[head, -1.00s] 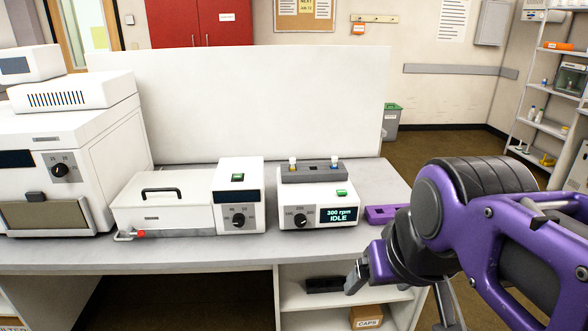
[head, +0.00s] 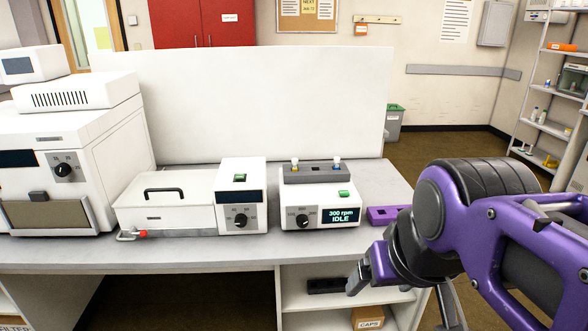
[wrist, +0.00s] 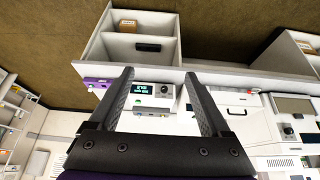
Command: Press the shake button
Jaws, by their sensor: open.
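The white shaker (head: 318,200) stands on the bench with a dark display reading 300 rpm IDLE, a black knob and a grey top block holding two small vials. A green button (head: 344,193), which looks like the shake button, sits on its top near the front right. My gripper (head: 362,277) is in front of the bench, to the right of and lower than the shaker, apart from it. In the wrist view my gripper (wrist: 163,95) is open and empty, with the shaker (wrist: 150,97) showing between its fingers.
A white lidded bath (head: 165,200) with its own green button stands left of the shaker. A purple rack (head: 385,215) lies to the right, close to my arm. A shelf below holds a CAPS box (head: 368,317). A white panel (head: 260,105) stands behind.

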